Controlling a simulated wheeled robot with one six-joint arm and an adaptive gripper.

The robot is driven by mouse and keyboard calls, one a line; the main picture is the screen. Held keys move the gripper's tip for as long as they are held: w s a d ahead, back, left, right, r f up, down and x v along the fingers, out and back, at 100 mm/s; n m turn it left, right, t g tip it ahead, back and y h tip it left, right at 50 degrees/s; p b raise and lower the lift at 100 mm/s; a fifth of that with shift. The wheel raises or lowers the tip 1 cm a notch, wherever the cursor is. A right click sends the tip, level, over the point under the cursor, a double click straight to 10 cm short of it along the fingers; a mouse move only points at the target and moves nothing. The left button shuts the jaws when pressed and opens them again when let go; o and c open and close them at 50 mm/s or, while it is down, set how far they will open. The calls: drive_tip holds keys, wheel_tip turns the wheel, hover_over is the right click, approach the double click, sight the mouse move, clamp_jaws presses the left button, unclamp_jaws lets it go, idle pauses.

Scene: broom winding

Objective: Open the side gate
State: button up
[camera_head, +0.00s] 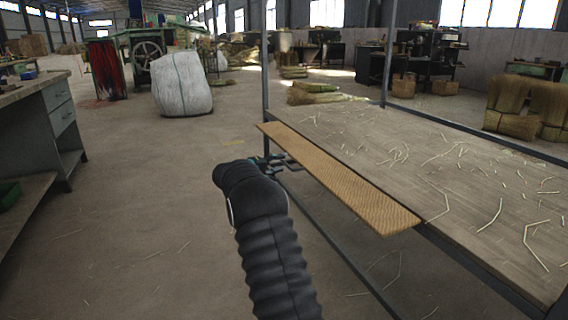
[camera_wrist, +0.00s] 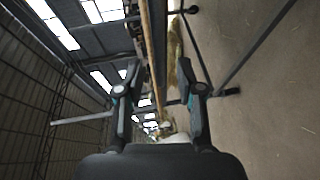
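The side gate appears to be the long tan woven panel (camera_head: 340,180) along the near left edge of the work table (camera_head: 450,185) in the head view. I cannot tell its exact tilt. My gripper (camera_head: 278,163) is at the panel's left side, near its far half, partly hidden behind my black sleeved arm. In the wrist view, my gripper (camera_wrist: 159,82) has its two fingers spread apart. A thin tan edge (camera_wrist: 152,45), likely the panel's, runs between the fingers in the picture. I see no clear contact.
Straw pieces are scattered on the table. Thin metal posts (camera_head: 265,65) rise from its frame, and a lower rail (camera_head: 345,255) runs beneath. A grey workbench (camera_head: 50,120) stands at left, and a white sack (camera_head: 181,84) farther back. The floor between is open.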

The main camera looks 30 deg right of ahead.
sight(283, 162)
drive_tip(key=shift+x, duration=1.8)
clamp_jaws()
